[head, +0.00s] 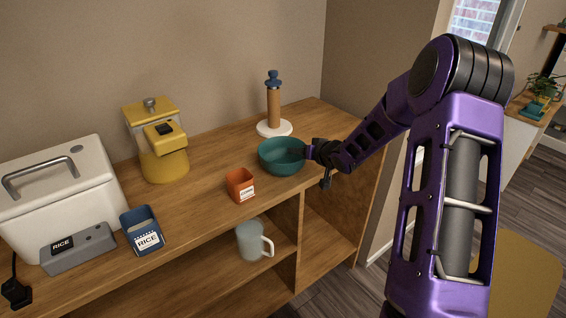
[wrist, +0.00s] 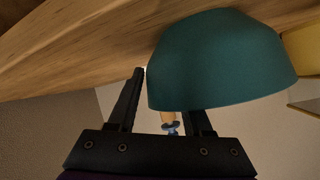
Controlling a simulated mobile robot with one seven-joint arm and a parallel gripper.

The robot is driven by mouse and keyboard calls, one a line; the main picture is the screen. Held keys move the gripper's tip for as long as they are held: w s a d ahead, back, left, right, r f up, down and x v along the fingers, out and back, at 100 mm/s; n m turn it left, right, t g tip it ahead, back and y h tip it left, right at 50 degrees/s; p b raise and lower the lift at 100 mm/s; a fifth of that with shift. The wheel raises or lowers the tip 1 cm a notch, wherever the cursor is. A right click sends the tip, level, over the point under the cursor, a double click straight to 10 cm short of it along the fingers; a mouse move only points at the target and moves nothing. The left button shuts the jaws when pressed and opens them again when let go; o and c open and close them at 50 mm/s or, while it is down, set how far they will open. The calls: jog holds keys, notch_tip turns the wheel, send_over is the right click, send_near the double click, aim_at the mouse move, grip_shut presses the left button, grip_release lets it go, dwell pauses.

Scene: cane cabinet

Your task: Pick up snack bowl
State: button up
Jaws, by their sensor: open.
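The snack bowl looks to be the teal bowl (head: 279,160), upright on the wooden cabinet top near its right end. My gripper (head: 306,153) is at the bowl's right rim in the head view, with its jaws open. In the wrist view the bowl (wrist: 215,60) fills the upper middle and appears upside down. One finger of my gripper (wrist: 165,95) shows left of the bowl's wall. The other finger is partly hidden behind the rim, and I cannot tell whether either touches the bowl.
A brown mill on a white round base (head: 274,128) stands behind the bowl, and an orange cup (head: 240,186) sits front left of it. A yellow dispenser (head: 163,160), a blue RICE box (head: 142,230) and a white cooker (head: 60,195) stand left. A mug (head: 252,241) is on the shelf below.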

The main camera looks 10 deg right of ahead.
jog(key=shift+w, duration=0.1)
jog(key=shift+c, duration=0.2)
grip_shut()
jog(key=shift+f, duration=0.1)
